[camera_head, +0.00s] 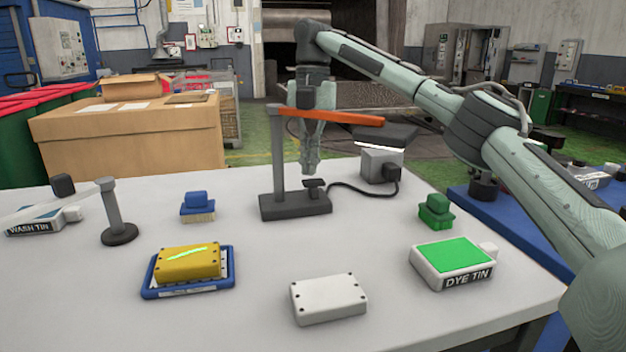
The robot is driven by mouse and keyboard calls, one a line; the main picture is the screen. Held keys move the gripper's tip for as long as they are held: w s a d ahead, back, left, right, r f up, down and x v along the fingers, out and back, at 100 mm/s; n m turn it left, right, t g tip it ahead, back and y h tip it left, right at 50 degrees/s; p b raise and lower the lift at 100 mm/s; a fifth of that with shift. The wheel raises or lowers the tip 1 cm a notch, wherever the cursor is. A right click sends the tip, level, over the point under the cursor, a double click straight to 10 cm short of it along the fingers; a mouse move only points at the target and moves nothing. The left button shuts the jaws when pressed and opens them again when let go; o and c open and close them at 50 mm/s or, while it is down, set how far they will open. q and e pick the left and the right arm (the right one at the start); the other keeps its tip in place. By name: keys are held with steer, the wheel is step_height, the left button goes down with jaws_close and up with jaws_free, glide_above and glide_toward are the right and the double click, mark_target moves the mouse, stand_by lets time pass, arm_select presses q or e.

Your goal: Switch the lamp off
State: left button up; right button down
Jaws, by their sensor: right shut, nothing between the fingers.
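What looks like the lamp has a dark flat hood (388,135) with a bright white strip below it, above a grey box (381,166) at the back of the table. A black cable runs from the box towards a dark base (294,206). This base carries a grey post with an orange bar (335,117) and a small black knob or pedal (315,184). My right gripper (311,168) points down, shut and empty, just above the black knob. The orange bar crosses in front of it. Whether the fingertips touch the knob, I cannot tell. My left gripper is out of view.
A yellow block (188,262) lies on a blue-rimmed tray. A white block (328,299), a green DYE TIN pad (452,262), blue (197,205) and green (436,211) stamps, a WASH TIN (36,222) and a short post (115,215) stand around. The table centre is clear.

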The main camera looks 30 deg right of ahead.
mark_target(310, 181)
steer(key=shift+r, duration=2.65)
